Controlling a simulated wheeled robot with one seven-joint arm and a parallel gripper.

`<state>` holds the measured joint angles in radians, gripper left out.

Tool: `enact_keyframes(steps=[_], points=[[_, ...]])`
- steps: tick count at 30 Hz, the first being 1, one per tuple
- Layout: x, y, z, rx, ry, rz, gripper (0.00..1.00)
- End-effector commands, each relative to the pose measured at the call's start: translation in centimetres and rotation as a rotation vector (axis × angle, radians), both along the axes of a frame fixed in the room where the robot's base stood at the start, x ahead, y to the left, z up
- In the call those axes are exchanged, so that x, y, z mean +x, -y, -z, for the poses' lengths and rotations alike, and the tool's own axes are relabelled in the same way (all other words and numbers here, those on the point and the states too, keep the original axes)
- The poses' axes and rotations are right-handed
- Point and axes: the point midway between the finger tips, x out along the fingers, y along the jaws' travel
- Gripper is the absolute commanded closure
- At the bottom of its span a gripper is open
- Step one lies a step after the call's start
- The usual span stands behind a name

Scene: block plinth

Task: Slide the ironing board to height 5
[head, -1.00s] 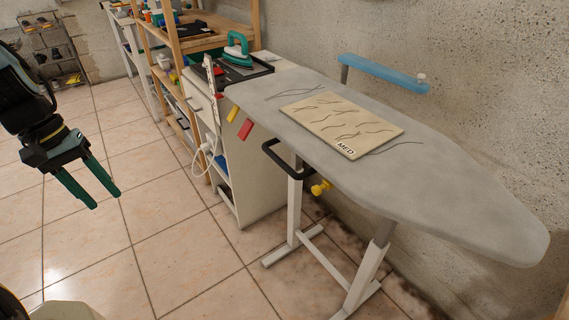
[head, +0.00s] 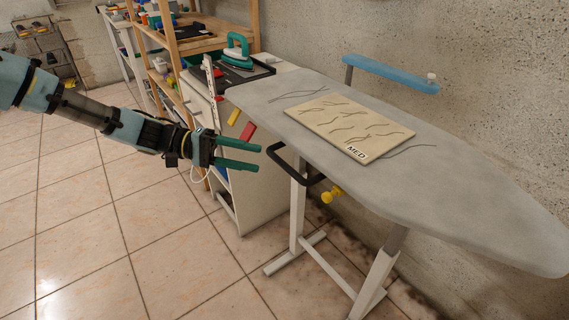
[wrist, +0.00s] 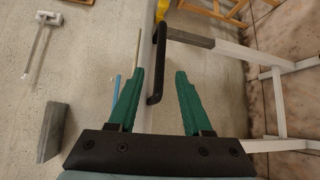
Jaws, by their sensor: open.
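The grey ironing board (head: 470,205) stands on white legs (head: 297,215) against the wall. A black loop handle (head: 285,165) sticks out below its near edge, with a yellow knob (head: 331,194) just right of it. My gripper (head: 260,157) has green fingers, is open, and points at the handle from the left. In the wrist view the black handle (wrist: 157,62) appears between the two open fingertips (wrist: 160,72); contact cannot be told. A white upright strip with small marks (head: 210,88) stands at the board's left end; its numbers are too small to read.
A beige panel labelled MED (head: 350,125) lies on the board. A blue padded arm (head: 390,73) is behind it. A green iron (head: 238,47) sits on a white cabinet (head: 262,195). Yellow and red tags (head: 247,131) hang nearby. Tiled floor at left is clear.

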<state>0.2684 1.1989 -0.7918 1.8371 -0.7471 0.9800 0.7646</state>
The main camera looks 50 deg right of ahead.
Motion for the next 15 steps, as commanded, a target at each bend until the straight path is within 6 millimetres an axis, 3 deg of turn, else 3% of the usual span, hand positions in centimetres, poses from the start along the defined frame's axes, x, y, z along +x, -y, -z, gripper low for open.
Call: enact_keyframes(steps=[9,15], points=[[-5.3,2.6,0.7,0.004,0.000,0.003,0.50],[-7.1,3.5,1.1,0.004,0.001,0.000,0.50]])
